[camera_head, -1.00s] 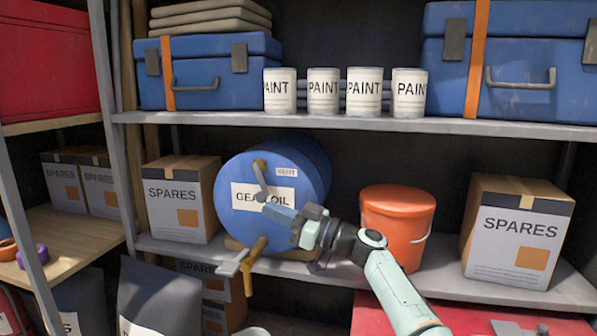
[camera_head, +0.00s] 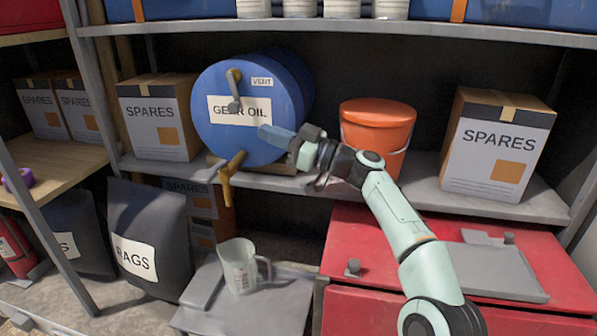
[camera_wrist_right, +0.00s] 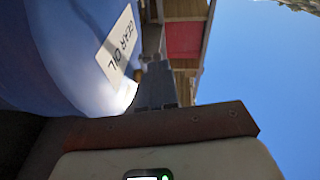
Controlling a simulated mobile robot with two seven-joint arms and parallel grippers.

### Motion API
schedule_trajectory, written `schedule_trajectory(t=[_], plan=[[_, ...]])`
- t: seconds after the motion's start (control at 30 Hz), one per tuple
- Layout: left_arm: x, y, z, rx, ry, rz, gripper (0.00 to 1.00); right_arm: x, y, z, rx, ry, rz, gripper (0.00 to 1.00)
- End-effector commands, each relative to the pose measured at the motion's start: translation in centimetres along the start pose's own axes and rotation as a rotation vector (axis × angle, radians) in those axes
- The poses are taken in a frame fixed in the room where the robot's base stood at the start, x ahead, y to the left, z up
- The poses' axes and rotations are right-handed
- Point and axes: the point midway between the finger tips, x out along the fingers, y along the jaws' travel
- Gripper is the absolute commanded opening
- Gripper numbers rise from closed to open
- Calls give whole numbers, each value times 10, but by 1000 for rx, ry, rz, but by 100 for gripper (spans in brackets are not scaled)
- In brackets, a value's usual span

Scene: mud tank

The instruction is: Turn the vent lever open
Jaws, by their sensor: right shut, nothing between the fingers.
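The vent lever (camera_head: 234,92) is on the front of the blue gear oil drum (camera_head: 212,83), left of the VENT label. Its grey handle hangs down from a brass pivot, over the white label. My right gripper (camera_head: 268,132) reaches in from the right, its fingers shut and empty. In the head view its tips overlap the drum's lower right face, right of and below the lever's end; I cannot tell whether they touch the drum. In the right wrist view the shut fingers (camera_wrist_right: 155,85) point past the drum (camera_wrist_right: 60,50). My left gripper is not in view.
A brass tap (camera_head: 230,175) is below the drum face. An orange bucket (camera_head: 378,125) stands right of the drum, with SPARES boxes (camera_head: 480,160) at both ends of the shelf. A clear jug (camera_head: 240,268) stands below the tap. A red chest (camera_head: 345,235) is underneath my arm.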

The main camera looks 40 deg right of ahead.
Motion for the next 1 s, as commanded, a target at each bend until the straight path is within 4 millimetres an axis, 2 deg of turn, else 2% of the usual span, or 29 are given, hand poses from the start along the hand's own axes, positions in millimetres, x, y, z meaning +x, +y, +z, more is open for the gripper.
schedule_trajectory(t=[0.5,0.7,1.0], plan=[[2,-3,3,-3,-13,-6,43,-52,-9,51,1,-2,0,0],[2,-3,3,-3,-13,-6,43,-60,-10,58,0,0,0,0],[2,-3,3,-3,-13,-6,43,-60,-10,58,0,1,0,0]])
